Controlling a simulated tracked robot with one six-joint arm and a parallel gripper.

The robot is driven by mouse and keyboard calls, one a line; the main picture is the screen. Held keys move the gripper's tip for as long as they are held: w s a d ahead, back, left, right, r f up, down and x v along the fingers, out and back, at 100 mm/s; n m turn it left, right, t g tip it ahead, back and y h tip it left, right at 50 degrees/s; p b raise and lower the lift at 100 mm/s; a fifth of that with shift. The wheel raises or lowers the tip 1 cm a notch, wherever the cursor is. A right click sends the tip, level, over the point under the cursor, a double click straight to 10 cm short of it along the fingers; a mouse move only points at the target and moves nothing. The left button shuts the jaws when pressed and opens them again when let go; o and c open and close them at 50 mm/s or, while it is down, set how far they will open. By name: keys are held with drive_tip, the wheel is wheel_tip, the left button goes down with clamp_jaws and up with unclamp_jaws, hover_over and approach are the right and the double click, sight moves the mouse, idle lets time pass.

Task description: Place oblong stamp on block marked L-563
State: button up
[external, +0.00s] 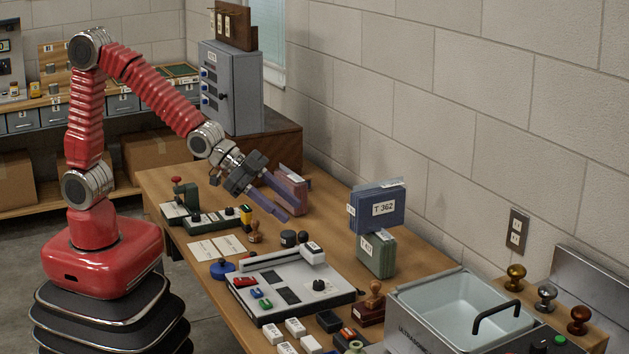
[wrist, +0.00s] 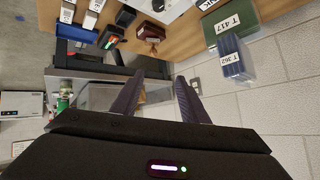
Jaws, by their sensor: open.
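My gripper (external: 296,214) is open and empty above the table's far part, near a maroon block (external: 292,190). Its two fingers also show apart in the wrist view (wrist: 160,77). No label L-563 is readable. Several small white labelled blocks (external: 296,327) lie at the table's front; they also show in the wrist view (wrist: 88,20). A wooden-handled stamp (external: 255,232) stands near two white cards. Another wooden-handled stamp (external: 374,292) is at a dark red block (external: 367,312). I cannot tell which stamp is the oblong one.
A blue block marked T 362 (external: 383,207) sits above a green block (external: 376,255), marked T 417 in the wrist view (wrist: 236,20). An ultrasonic tank (external: 418,326) stands front right. A wall bounds the right side.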

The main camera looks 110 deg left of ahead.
drive_tip(key=s+d+r+n+g, duration=0.1)
drive_tip(key=s+r+g, duration=0.1)
drive_tip(key=s, duration=1.4)
drive_tip(key=s+d+r+n+g, duration=0.1)
drive_tip(key=s+r+n+g, duration=0.1)
drive_tip(key=s, duration=1.4)
drive_tip(key=shift+s+r+g, duration=0.15)
drive_tip(key=shift+r+g, duration=0.35)
